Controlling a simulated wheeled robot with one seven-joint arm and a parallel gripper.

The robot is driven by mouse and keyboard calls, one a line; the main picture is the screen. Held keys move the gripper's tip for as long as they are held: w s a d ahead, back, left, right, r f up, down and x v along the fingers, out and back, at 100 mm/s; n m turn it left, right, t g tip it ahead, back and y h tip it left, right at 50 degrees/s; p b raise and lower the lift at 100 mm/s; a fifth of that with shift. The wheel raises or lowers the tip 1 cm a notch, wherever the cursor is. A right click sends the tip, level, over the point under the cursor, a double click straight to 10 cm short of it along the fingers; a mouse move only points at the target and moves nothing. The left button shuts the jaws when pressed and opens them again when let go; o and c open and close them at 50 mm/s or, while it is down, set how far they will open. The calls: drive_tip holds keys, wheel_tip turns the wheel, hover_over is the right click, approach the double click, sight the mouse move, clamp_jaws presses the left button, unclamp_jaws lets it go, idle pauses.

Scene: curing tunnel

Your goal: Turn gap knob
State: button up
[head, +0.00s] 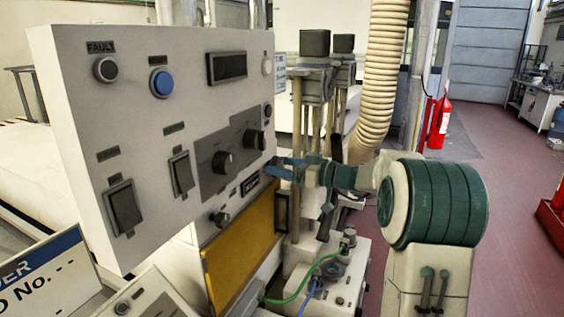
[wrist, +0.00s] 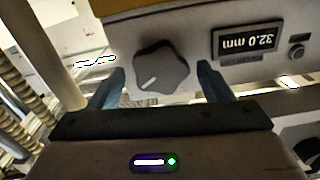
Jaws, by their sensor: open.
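The gap knob (wrist: 162,70) is a dark grey lobed knob with a white pointer line, set on a pale panel next to a display (wrist: 246,41). The display reads 32.0 mm upside down in the wrist view. My gripper (wrist: 161,80) is open, with one blue finger on each side of the knob and a visible space between each finger and the knob. In the head view my gripper (head: 277,169) is at the right end of the narrow panel under the control box. There its fingers hide the knob, and the small display (head: 250,185) shows left of them.
The control box (head: 150,140) above carries two other knobs (head: 223,162), switches and a blue button (head: 161,83). A yellow panel (head: 240,245) lies below the gripper. Posts (head: 297,150) and a ribbed hose (head: 380,75) stand behind.

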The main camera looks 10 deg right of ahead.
drive_tip(key=shift+w+a, duration=0.2)
drive_tip(key=shift+a, duration=0.15)
drive_tip(key=c, duration=1)
drive_tip(key=shift+f+b, duration=0.1)
drive_tip(key=shift+b, duration=0.25)
